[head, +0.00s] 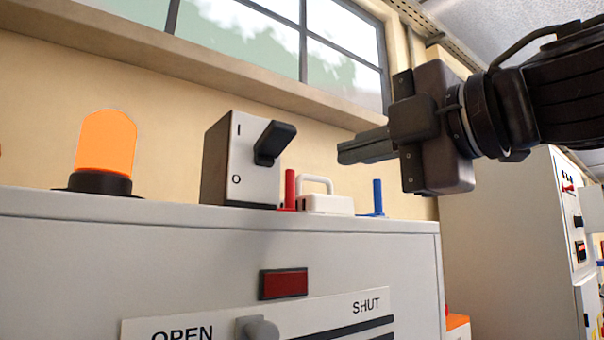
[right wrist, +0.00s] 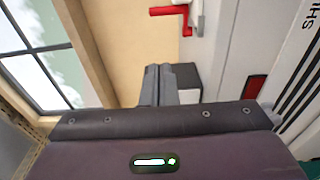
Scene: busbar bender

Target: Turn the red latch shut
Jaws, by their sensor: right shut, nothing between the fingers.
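The red latch (head: 289,189) is a thin upright red handle with a short red foot on top of the grey cabinet, right of the switch box. In the right wrist view the red latch (right wrist: 169,11) shows at the top edge as a red L-shaped piece, the picture being turned sideways. My right gripper (head: 340,153) is shut and empty, above and to the right of the latch, apart from it. Its closed fingers (right wrist: 158,72) also show in the right wrist view. My left gripper is not in view.
The switch box (head: 240,165) with a black lever stands left of the latch. An orange beacon (head: 106,145) is at left. The cabinet front (head: 120,265) carries OPEN and SHUT markings and a knob.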

